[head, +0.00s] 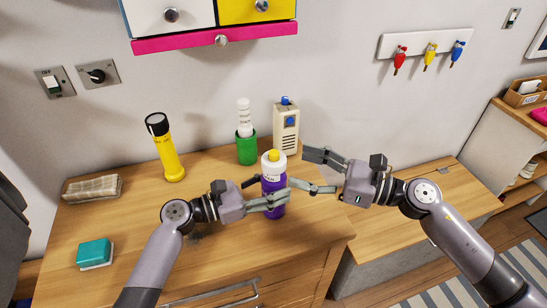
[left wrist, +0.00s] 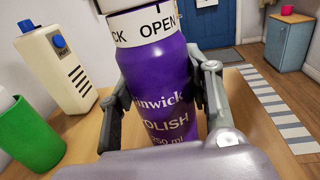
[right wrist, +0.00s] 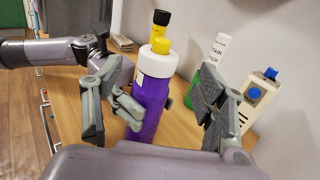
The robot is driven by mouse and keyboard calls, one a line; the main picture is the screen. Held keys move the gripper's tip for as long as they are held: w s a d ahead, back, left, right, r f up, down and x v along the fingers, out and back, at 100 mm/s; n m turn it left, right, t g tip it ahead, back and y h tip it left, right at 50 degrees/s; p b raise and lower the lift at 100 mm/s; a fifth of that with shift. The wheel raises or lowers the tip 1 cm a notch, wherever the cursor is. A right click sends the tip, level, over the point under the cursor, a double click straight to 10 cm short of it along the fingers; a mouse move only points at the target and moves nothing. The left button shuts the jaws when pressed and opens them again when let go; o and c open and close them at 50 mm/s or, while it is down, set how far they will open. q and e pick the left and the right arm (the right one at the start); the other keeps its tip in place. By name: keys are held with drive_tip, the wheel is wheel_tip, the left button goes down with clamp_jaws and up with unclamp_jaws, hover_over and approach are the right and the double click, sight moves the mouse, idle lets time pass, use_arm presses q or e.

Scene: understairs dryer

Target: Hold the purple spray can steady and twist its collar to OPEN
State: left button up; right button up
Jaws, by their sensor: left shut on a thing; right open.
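The purple spray can (head: 273,195) stands upright on the wooden worktop, with a white collar (head: 273,168) and a yellow nozzle (head: 273,155). In the left wrist view its body (left wrist: 165,95) carries a "POLISH" label, and the collar (left wrist: 145,28) shows "OPEN" and the end of another word, "CK". My left gripper (head: 276,198) is shut on the can's purple body, low down. My right gripper (head: 315,172) is open, just right of the can at about collar height. In the right wrist view the can (right wrist: 152,100) stands between and beyond the open fingers, apparently untouched by them.
The worktop's front is clear.

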sight(286, 162)
drive_tip(key=x, duration=0.7)
drive_tip(key=shift+a, duration=0.2)
drive_tip(key=shift+c, duration=0.3)
drive_tip(key=c, duration=1.1)
drive_tip(key=shift+c, duration=0.2)
